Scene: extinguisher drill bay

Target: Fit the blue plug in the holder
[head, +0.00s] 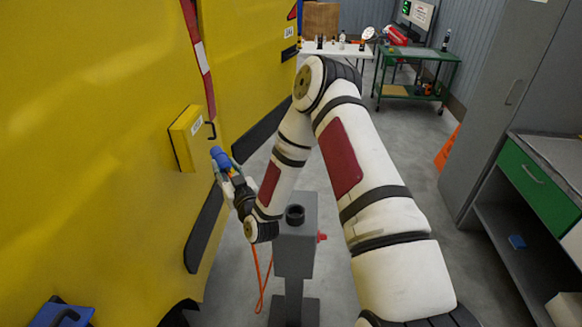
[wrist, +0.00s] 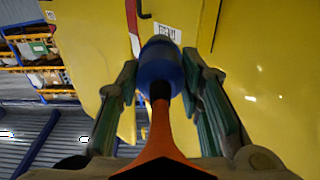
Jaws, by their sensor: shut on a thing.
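The blue plug (head: 220,156) is in my gripper (head: 225,172), at the left of my arm in the head view. In the wrist view the plug (wrist: 160,70) sits between the two green-padded fingers, which are shut on its sides, and its orange cable (wrist: 160,135) runs back towards the camera. The gripper is near the yellow vehicle's side, below and right of a labelled yellow box. A grey post with a black round cup (head: 295,214) on top looks like the holder; it stands right of the gripper, apart from the plug. Its cup appears empty.
The yellow vehicle (head: 90,130) fills the left, with a yellow box (head: 187,138) with a dark handle on its side. An orange cable (head: 262,280) hangs beside the post. A grey cabinet (head: 497,105) and green-drawer bench (head: 540,185) stand right. Grey floor is open behind.

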